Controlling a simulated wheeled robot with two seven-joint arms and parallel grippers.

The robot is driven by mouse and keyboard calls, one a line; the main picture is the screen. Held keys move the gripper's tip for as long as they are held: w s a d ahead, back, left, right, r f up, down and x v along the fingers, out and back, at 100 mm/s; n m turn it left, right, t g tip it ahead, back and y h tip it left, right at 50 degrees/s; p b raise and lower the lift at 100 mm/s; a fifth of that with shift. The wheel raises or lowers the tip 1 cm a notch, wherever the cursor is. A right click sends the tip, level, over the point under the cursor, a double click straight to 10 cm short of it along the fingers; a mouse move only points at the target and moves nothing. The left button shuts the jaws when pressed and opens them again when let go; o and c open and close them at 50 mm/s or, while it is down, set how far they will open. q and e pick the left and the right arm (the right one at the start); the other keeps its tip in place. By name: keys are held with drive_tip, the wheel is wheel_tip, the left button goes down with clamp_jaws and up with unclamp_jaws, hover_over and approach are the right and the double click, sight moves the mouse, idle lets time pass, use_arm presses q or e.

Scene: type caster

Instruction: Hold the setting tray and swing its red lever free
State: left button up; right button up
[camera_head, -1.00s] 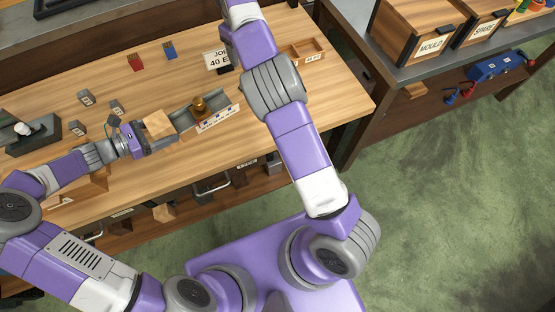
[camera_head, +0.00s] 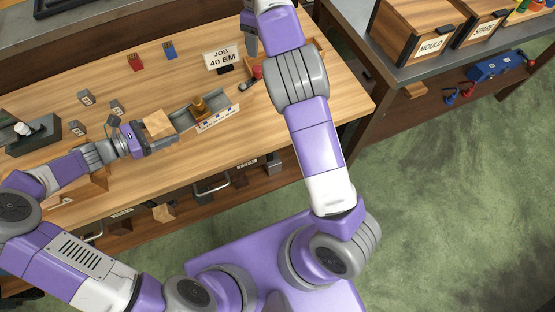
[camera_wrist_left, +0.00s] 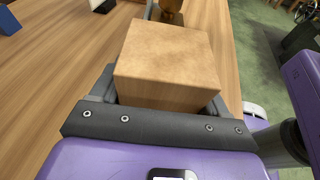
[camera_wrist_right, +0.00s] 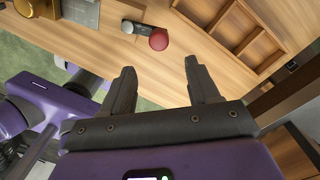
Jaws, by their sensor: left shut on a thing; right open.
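The setting tray (camera_head: 218,121) is a grey channel with a white-marked front edge, lying on the bench with a brass piece (camera_head: 199,104) in it. A pale wooden block (camera_head: 158,123) adjoins its left end. My left gripper (camera_head: 152,139) is shut on this block, which fills the left wrist view (camera_wrist_left: 166,62). The red lever's round knob (camera_head: 257,71) shows beyond the tray's right end, partly behind my right arm, and again in the right wrist view (camera_wrist_right: 158,39). My right gripper (camera_wrist_right: 161,66) is open and empty, its fingertips short of the knob in that picture.
A "JOB 40 EM" sign (camera_head: 222,58) stands behind the tray. A compartmented wooden box (camera_wrist_right: 235,30) lies to the right. Red (camera_head: 136,62) and blue (camera_head: 170,50) pieces and several small grey blocks are at the back left. Bench is clear between them.

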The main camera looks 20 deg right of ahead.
drive_tip(key=s+d+f+n+g, duration=0.1)
drive_tip(key=s+f+n+g, duration=0.2)
drive_tip(key=s+f+n, duration=0.3)
drive_tip(key=s+d+f+n+g, duration=0.1)
drive_tip(key=s+f+n+g, duration=0.2)
drive_tip(key=s+f+n, duration=0.4)
drive_tip(key=s+f+n+g, duration=0.3)
drive_tip(key=s+f+n, duration=0.3)
drive_tip(key=s, duration=1.2)
wheel_tip(320, 180, down, 2)
drive_tip(key=shift+s+d+n+h, duration=0.3)
drive_tip(key=shift+d+n+h, duration=0.1)
